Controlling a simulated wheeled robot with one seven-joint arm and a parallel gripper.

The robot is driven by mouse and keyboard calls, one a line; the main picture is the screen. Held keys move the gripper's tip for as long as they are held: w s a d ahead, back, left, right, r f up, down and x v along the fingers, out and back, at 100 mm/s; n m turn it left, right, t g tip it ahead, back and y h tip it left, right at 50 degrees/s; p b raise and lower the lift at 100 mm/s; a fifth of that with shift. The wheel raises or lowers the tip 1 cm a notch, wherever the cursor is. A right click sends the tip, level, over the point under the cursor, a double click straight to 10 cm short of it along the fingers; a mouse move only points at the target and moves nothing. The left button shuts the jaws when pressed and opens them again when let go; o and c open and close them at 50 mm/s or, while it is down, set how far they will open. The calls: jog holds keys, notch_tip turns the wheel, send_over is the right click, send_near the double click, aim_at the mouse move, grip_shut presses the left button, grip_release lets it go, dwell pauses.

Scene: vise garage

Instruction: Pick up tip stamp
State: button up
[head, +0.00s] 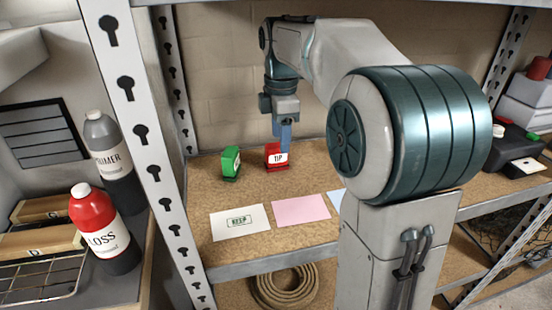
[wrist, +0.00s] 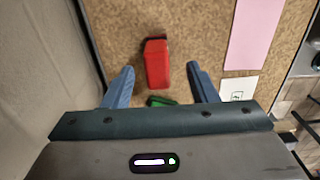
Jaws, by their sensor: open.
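The tip stamp (head: 276,158) is red with a white label reading "TIP" and stands on the shelf board. In the wrist view the red stamp (wrist: 156,63) lies between and just ahead of my fingertips. My gripper (head: 284,138) is above the stamp, its blue fingers pointing down. In the wrist view my gripper (wrist: 160,78) has its two blue fingers wide apart with nothing held between them. Whether a finger touches the stamp cannot be told.
A green stamp (head: 231,162) stands left of the red one; part of it shows in the wrist view (wrist: 160,100). A white card marked "KEEP" (head: 239,222) and a pink card (head: 301,210) lie in front. A perforated metal upright (head: 147,150) bounds the shelf's left side.

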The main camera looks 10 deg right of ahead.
aim_at(277, 157)
jog(key=f, duration=0.4)
jog(key=a+f+b, duration=0.1)
jog(key=f, duration=0.1)
jog(key=shift+w+f, duration=0.2)
jog(key=shift+f, duration=0.2)
jog(key=shift+d, duration=0.1)
jog(key=c, duration=1.1)
